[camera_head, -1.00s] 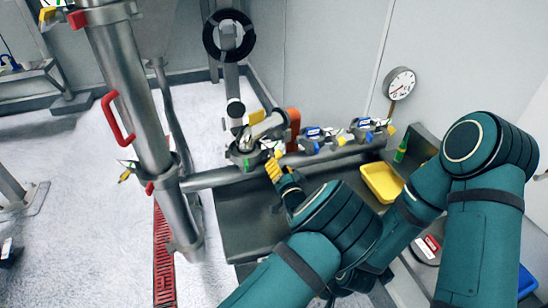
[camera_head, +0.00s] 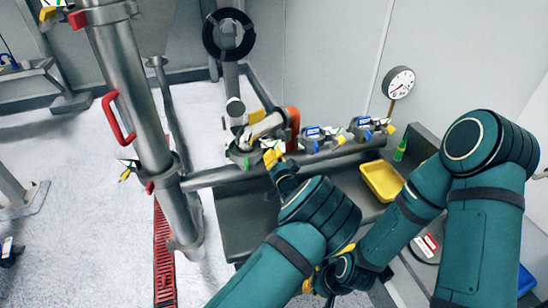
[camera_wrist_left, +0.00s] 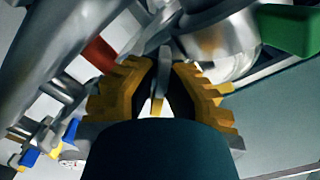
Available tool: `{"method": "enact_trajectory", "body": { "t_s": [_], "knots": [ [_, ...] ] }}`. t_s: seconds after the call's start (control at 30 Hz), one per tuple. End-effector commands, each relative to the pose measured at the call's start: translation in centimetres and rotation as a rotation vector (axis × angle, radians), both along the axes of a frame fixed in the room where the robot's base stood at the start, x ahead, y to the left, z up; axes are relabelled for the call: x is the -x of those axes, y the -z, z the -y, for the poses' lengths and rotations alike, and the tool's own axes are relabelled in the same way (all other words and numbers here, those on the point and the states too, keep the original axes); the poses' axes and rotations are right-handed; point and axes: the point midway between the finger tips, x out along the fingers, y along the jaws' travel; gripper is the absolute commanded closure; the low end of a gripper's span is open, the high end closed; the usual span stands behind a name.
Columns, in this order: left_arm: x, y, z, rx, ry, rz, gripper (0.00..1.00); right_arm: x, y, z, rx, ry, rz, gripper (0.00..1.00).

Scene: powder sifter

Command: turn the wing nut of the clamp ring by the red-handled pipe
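The red-handled pipe (camera_head: 135,95) is a large upright metal pipe at left in the head view, with a red handle (camera_head: 117,118). A horizontal pipe runs right from it, and a metal clamp ring (camera_head: 240,157) sits above that. My left gripper (camera_head: 273,160) is at the right side of this ring. In the left wrist view, its yellow fingers with dark pads (camera_wrist_left: 161,85) close in from both sides on a thin metal wing nut (camera_wrist_left: 157,98). Pad contact is partly hidden. My right gripper (camera_head: 326,276) is low at centre, mostly hidden behind my left arm.
More clamps (camera_head: 322,138) with coloured ends stand along the horizontal pipe. An orange part (camera_head: 292,124) is just behind the left gripper. A yellow tray (camera_head: 383,182) and a round gauge (camera_head: 398,83) are at right. White floor is open at left.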

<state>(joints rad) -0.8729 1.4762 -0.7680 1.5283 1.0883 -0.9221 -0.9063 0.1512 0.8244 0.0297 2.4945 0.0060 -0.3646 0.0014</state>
Motion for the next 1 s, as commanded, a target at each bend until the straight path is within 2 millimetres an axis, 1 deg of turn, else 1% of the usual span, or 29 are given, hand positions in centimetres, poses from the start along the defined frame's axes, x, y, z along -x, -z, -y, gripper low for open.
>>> {"method": "enact_trajectory", "body": {
  "t_s": [0.27,0.47,0.67,0.87,1.0],
  "knots": [
    [-0.1,-0.1,0.0,0.01,0.0,0.006,1.0,0.0,0.2,0.0,0.0,0.0,0.0,1.0],
    [-0.1,0.1,0.0,0.07,0.001,0.027,1.0,0.0,1.5,-0.1,0.002,0.0,0.0,1.0],
    [-0.1,0.2,0.0,0.202,0.001,0.072,1.0,-0.1,4.0,-0.2,0.006,0.001,-0.001,1.0],
    [-0.2,0.2,0.0,0.378,0.001,0.131,1.0,-0.1,7.1,-0.3,0.012,0.002,-0.002,1.0],
    [-0.1,0.2,-0.1,0.505,0.001,0.173,1.0,0.5,8.9,-0.4,0.008,-0.01,-0.017,1.0]
  ]
}}
